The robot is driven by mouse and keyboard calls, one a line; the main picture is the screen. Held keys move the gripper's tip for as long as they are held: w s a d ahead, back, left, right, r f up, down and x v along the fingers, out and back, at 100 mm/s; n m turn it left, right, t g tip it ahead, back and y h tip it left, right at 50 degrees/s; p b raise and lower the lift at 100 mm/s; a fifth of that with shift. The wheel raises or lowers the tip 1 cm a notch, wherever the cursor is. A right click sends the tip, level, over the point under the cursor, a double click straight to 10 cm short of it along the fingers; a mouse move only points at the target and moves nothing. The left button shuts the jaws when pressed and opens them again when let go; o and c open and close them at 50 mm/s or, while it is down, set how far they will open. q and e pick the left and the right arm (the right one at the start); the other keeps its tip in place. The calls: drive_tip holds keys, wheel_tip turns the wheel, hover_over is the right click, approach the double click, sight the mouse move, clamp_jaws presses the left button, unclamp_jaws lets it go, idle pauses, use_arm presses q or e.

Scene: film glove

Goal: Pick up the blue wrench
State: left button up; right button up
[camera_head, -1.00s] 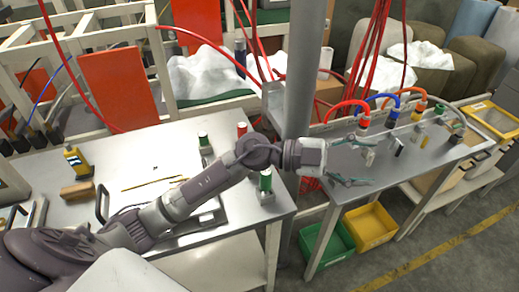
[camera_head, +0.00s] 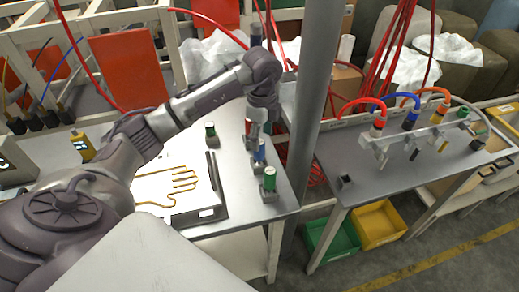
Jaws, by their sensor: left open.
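My left gripper (camera_head: 257,138) points down over the right part of the left table, its fingers open. A blue-topped cylindrical tool (camera_head: 259,152) stands upright at the fingertips, partly covered by them; I cannot tell whether they touch it. A red-topped one (camera_head: 247,126) is just behind it. A green-topped one (camera_head: 269,179) stands in a dark base in front. On the right table, a blue-collared tool (camera_head: 410,118) on a blue hose stands in a rack. No plain wrench shape shows, so I cannot tell which blue tool is the wrench. My right gripper is out of view.
A grey post (camera_head: 308,90) rises between the tables. Green (camera_head: 338,240) and yellow (camera_head: 378,224) bins sit below the right table (camera_head: 350,165).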

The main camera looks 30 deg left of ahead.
sight(259, 153)
use_arm(q)
wheel_tip(259, 153, down, 3)
drive_tip(key=shift+r, duration=0.1)
drive_tip(key=f, duration=0.1)
drive_tip(key=f+p, duration=0.2)
drive_tip(key=f, duration=0.1)
drive_tip(key=shift+a, duration=0.35)
drive_tip(key=shift+f, duration=0.6)
clamp_jaws()
